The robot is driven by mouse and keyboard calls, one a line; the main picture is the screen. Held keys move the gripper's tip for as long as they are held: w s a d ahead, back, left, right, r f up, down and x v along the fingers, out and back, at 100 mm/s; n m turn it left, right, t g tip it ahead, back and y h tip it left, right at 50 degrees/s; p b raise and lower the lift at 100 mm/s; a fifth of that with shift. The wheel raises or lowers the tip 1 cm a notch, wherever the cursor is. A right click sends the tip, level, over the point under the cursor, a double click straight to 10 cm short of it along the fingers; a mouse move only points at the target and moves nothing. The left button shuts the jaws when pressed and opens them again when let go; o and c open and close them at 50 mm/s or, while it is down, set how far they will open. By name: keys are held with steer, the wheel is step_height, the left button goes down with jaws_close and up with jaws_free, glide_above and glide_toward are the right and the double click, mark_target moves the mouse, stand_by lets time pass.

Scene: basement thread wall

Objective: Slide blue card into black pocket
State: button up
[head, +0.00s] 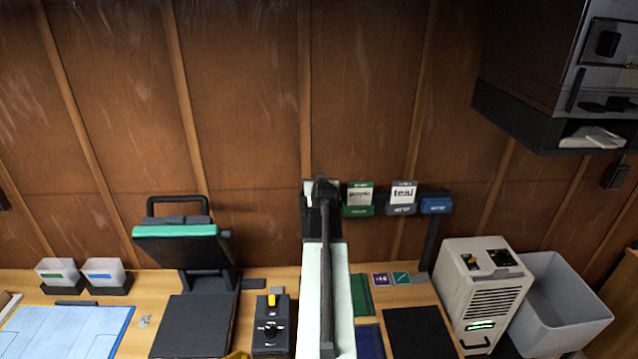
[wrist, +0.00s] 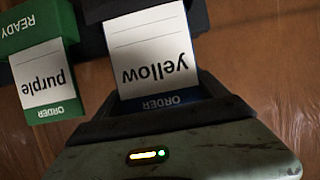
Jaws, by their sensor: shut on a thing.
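The blue card (wrist: 155,62) is white with a blue ORDER strip and the word "yellow", upside down in the wrist view. My gripper (wrist: 160,108) is shut on its blue end. The card's far end meets the dark edge of the black pocket (wrist: 200,16) at the top of that view. How far it is inside I cannot tell. In the head view my gripper (head: 321,184) is up at the wall, left of the green pocket. My arm hides nearly all of the card and the black pocket there.
The green pocket (head: 359,211) holds a purple card, close beside mine. A grey pocket (head: 401,210) with a teal card and a blue pocket (head: 436,205) follow to the right. Below, the bench carries a press (head: 178,243), a knob box (head: 270,330) and a beige machine (head: 484,290).

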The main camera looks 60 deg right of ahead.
step_height(320, 180, up, 7)
steer(key=p, duration=0.6)
stand_by(0.3)
steer(key=shift+f, duration=0.15)
